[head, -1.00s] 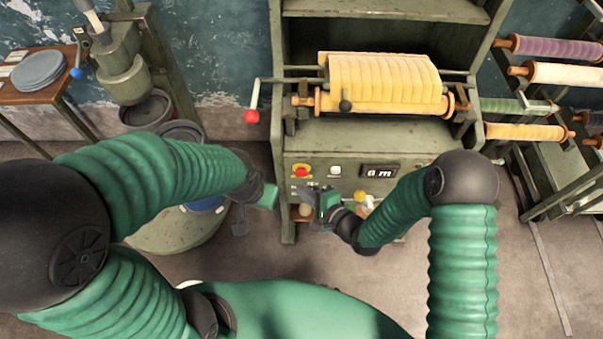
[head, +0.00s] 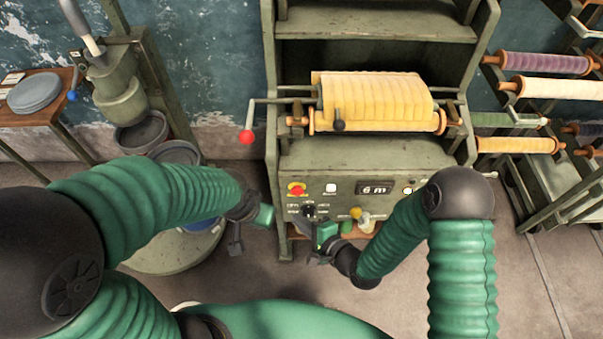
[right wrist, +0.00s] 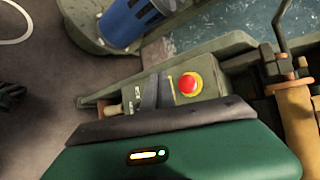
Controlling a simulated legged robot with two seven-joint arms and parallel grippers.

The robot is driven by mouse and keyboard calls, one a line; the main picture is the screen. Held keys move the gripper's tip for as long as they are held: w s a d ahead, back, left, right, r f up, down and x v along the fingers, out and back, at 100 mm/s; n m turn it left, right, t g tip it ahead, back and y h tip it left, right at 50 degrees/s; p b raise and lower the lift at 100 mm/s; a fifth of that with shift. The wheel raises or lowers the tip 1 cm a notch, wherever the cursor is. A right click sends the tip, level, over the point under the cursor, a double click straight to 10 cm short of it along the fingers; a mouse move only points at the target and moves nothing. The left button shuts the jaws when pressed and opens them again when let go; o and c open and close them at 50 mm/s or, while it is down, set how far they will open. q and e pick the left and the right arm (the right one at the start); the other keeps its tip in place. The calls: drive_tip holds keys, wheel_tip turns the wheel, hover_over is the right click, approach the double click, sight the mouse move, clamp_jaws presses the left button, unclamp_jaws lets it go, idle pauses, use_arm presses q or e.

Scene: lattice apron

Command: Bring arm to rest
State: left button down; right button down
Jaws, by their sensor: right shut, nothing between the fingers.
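My right gripper (head: 314,252) is shut and empty. In the head view it hangs just in front of the lower edge of the machine's control panel (head: 344,205), below the black dial (head: 309,210). In the right wrist view its dark fingers (right wrist: 155,105) partly cover the panel near the red stop button (right wrist: 189,84). My left gripper (head: 236,240) points downward at the left, beside the round-based stand, with nothing visible in it. Its fingers are too small and dark to show whether they are open.
The machine carries a yellow cloth roll (head: 375,100) and a crank with a red knob (head: 247,137). A rack of rolls (head: 545,64) stands at right. A press (head: 118,90) and a blue container (right wrist: 130,22) stand at left.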

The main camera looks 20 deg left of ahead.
drive_tip(key=w+d+r+n+h+p, duration=0.1)
drive_tip(key=d+r+n+h+p, duration=0.15)
drive_tip(key=d, duration=0.45)
drive_tip(key=w+d+r+n+g+h+p, duration=0.1)
drive_tip(key=d+r+n+h, duration=0.2)
drive_tip(key=d, duration=0.4)
drive_tip(key=w+d+r+n+h+p, duration=0.1)
drive_tip(key=d+r+n+h, duration=0.2)
drive_tip(key=d, duration=0.4)
drive_tip(key=s+d+r+n+g+h+p, duration=0.2)
drive_tip(key=s+d+r+g, duration=0.1)
drive_tip(key=s+d+r, duration=0.6)
drive_tip(key=shift+s+d+r+g, duration=0.3)
drive_tip(key=shift+s+d, duration=0.2)
drive_tip(key=shift+s, duration=0.25)
